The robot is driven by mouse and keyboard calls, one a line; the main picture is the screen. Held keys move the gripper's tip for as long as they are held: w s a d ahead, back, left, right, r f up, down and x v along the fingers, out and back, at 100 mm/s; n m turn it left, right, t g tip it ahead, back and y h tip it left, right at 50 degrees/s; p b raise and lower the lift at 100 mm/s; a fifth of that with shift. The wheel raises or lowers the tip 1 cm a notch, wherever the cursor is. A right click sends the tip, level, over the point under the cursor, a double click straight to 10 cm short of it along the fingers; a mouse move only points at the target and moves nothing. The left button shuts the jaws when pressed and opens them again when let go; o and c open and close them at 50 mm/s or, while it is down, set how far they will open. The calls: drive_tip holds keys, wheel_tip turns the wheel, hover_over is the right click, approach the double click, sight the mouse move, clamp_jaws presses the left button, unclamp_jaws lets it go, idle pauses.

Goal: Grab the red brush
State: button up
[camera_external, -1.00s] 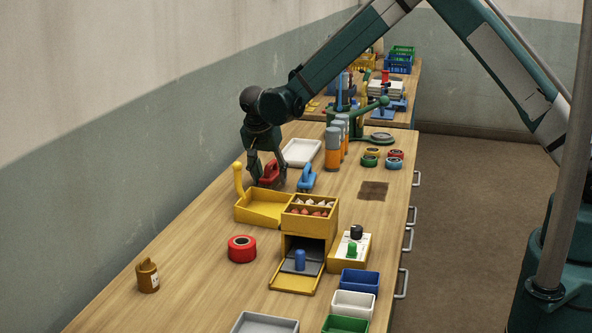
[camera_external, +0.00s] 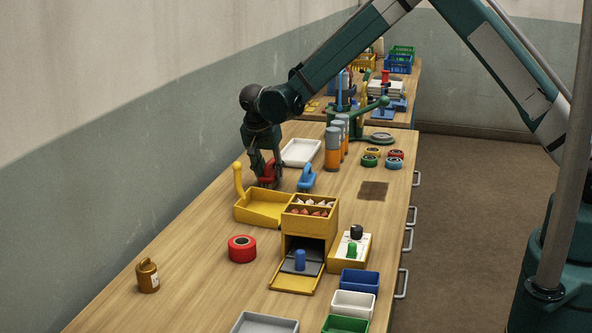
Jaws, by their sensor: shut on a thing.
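The red brush (camera_external: 266,174) is on the table behind the yellow open tray. My gripper (camera_external: 267,172) points down over it, with its fingers shut on the brush's upper part. The fingers hide part of the brush. Its underside is partly hidden, so I cannot tell whether it touches the table. A similar blue brush (camera_external: 306,179) stands just to the right, close to the gripper but apart from it.
The yellow tray (camera_external: 262,208) with an upright handle is just in front. A white tray (camera_external: 300,152) and orange-grey bottles (camera_external: 333,150) stand behind. A yellow box (camera_external: 311,222) is front right. The table's left front is mostly clear.

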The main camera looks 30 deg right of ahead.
wheel_tip(320, 180, up, 10)
drive_tip(key=shift+f, duration=0.25)
idle(0.3)
